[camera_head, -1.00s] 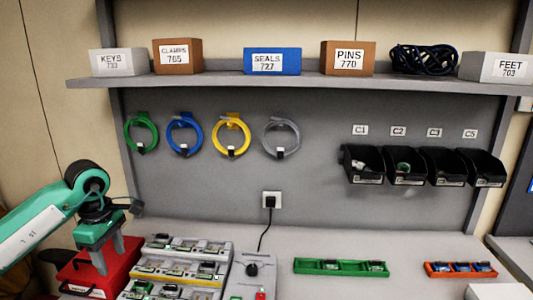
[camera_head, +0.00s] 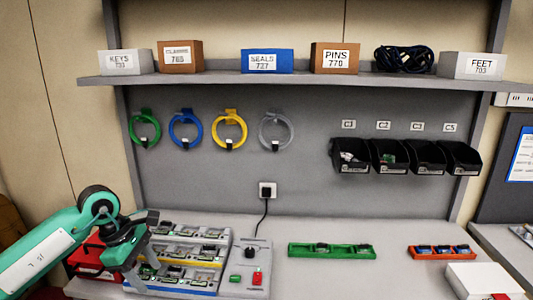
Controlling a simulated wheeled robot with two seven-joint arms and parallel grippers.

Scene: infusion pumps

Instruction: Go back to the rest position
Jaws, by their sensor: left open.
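My left arm comes in from the left, and its left gripper (camera_head: 143,268) hangs over the left end of the stepped rack of circuit boards (camera_head: 190,250). Its fingers point down and are apart, with nothing seen held between them. I cannot tell whether the fingers touch the rack. The gripper hides part of the rack's left side and part of a red box (camera_head: 92,258) behind it. My right gripper is not in view.
A grey panel with switches (camera_head: 248,270) stands right of the rack. A green tray (camera_head: 332,251), an orange tray (camera_head: 442,252) and a white box (camera_head: 484,280) lie on the bench. Black bins (camera_head: 350,157) and coiled cables (camera_head: 230,130) hang on the back wall, below a shelf (camera_head: 300,78). The bench's middle front is clear.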

